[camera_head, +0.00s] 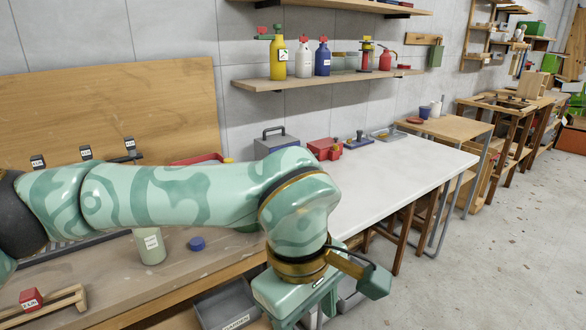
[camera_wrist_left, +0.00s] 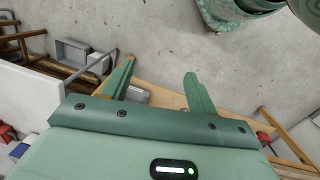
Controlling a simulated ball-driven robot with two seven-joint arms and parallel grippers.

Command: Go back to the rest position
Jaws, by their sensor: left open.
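My left arm reaches across the head view from the left, over the workbench, and bends down at the wrist. My left gripper (camera_wrist_left: 160,70) is open, with its two green fingers spread apart and nothing between them in the left wrist view. In the head view its green body (camera_head: 290,290) hangs at the bottom, past the bench's front edge, with its fingertips not clearly seen. My right gripper is not in view. No hose can be made out.
The brown workbench (camera_head: 125,285) holds a pale green canister (camera_head: 149,246), a blue cap (camera_head: 197,243) and a small wooden rack (camera_head: 60,302). A white table (camera_head: 400,170) stands behind the wrist. A grey bin (camera_head: 228,304) sits low. Open floor (camera_head: 480,270) lies to the right.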

